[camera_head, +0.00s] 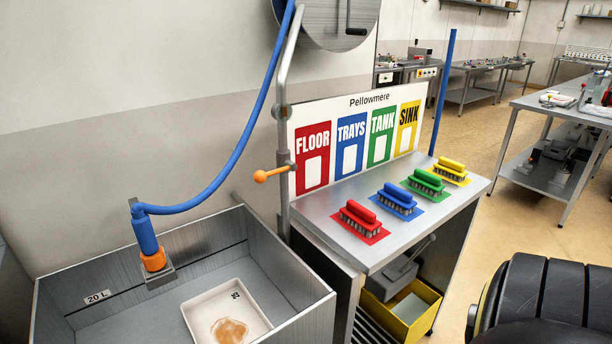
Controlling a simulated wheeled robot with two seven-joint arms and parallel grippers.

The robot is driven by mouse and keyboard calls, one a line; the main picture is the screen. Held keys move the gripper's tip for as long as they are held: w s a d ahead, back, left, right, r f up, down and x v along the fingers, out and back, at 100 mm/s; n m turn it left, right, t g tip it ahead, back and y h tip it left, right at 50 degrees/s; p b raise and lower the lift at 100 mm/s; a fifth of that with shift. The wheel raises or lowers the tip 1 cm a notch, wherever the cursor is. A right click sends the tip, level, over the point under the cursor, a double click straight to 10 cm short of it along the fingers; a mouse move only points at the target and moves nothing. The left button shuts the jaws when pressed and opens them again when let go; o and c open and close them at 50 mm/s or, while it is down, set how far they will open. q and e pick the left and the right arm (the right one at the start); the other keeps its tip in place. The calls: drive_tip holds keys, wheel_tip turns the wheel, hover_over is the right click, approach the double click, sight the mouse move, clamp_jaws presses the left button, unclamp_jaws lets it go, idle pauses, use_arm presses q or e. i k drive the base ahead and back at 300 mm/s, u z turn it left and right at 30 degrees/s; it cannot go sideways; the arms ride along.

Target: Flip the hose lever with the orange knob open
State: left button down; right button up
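The hose lever (275,171) with its round orange knob (260,176) sits on the upright grey pipe (284,130) between the sink and the brush table. The lever sticks out to the left, nearly level, with the knob slightly lower than the pivot. A blue hose (238,135) hangs from above in a curve to a blue and orange spray nozzle (148,240) at the back wall of the sink. Neither gripper is in view, and nothing touches the lever.
A steel sink (318,305) holds a white tray (199,310) with an orange-brown stain. A steel table (320,215) beside it bears several coloured brushes before a label board (357,142). A yellow crate (408,315) stands below. A dark ribbed part, perhaps mine, fills the lower right.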

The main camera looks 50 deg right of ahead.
sight(259, 177)
drive_tip(key=z, duration=1.25)
drive_tip(key=i, duration=0.3)
drive_tip(key=z, duration=0.1)
drive_tip(key=k, duration=0.5)
drive_tip(key=u, duration=1.05)
drive_tip(key=i, duration=0.5)
drive_tip(key=z, duration=0.2)
